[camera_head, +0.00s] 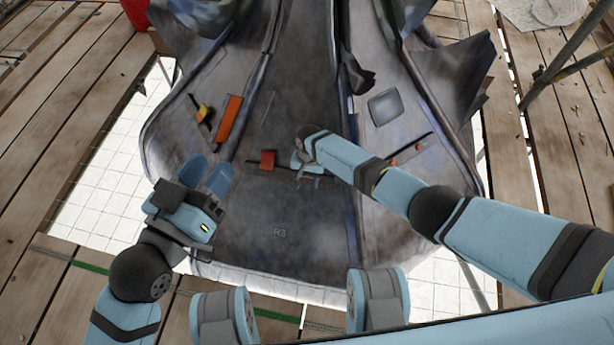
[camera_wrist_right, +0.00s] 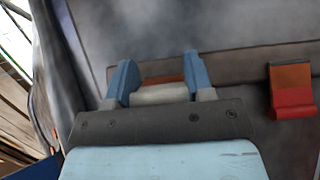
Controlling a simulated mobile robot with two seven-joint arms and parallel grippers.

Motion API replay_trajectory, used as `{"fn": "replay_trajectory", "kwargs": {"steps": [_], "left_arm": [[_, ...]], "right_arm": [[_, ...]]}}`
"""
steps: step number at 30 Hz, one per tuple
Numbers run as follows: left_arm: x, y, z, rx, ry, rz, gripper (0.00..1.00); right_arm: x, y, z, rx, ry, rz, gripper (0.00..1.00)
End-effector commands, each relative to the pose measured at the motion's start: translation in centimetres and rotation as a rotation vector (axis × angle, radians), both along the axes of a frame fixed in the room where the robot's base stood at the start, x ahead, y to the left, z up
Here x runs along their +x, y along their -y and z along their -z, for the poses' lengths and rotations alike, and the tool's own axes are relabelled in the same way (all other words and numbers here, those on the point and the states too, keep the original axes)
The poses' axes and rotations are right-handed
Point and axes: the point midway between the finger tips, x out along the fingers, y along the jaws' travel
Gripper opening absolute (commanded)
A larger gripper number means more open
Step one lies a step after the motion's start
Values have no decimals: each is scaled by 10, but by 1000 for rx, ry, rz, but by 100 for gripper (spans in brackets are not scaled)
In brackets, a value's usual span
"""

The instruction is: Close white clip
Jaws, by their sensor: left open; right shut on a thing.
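The white clip (camera_wrist_right: 160,94) shows in the right wrist view as a pale bar with an orange-brown part behind it, by the grey seam of the metal panel. My right gripper (camera_wrist_right: 159,76) has one blue finger at each end of the pale bar and is shut on it. In the head view my right gripper (camera_head: 304,160) is at the middle of the panel, and its wrist largely hides the clip. My left gripper (camera_head: 206,172) is open and empty over the left part of the panel, apart from any clip.
A red and orange clip (camera_head: 267,160) sits just left of my right gripper; it also shows in the right wrist view (camera_wrist_right: 291,90). An orange bar (camera_head: 229,119) and a yellow-red clip (camera_head: 203,114) lie further left. A grey square plate (camera_head: 384,107) is at right. Wooden planks (camera_head: 60,110) surround the spire.

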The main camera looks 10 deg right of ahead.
Motion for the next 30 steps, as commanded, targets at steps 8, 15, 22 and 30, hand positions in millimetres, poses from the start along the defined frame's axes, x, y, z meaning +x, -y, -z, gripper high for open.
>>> {"fn": "replay_trajectory", "kwargs": {"steps": [8, 15, 22, 30], "left_arm": [[0, 2, 35, 46, -77, 30, 43], [7, -1, 47, 112, -43, 40, 43], [13, -5, 43, 153, 28, 32, 43], [14, -6, 40, 161, 44, 30, 43]], "right_arm": [[7, 1, 2, 66, -200, 0, 24], [12, 2, 0, 105, -323, -1, 24], [14, 4, -3, 124, -380, 0, 24], [14, 5, -4, 127, -393, -1, 24]]}}
